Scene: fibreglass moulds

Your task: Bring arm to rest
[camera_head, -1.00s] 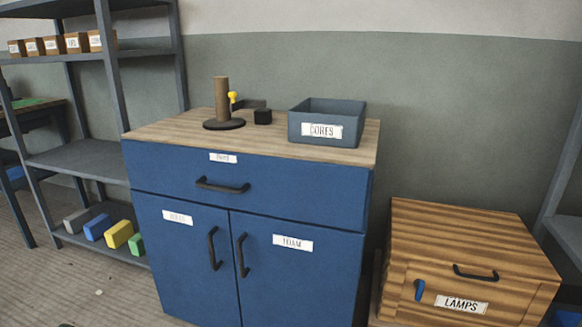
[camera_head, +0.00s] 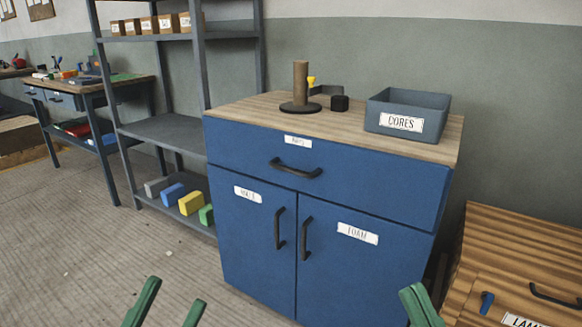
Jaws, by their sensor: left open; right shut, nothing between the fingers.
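My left gripper (camera_head: 168,303) shows at the bottom edge, left of the middle. Its two green fingers stand apart with nothing between them, over the floor in front of the blue cabinet (camera_head: 255,275). My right gripper (camera_head: 420,306) shows at the bottom right as a green finger, in front of the cabinet's lower right part. It is shut and empty. Both arms are out of the picture below, so their pose is hidden.
A grey CORES box (camera_head: 408,112) and a wooden post on a dark base (camera_head: 301,88) stand on the cabinet. A wooden LAMPS chest (camera_head: 520,250) is at the right. A metal shelf (camera_head: 172,130) and a workbench (camera_head: 88,85) stand left.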

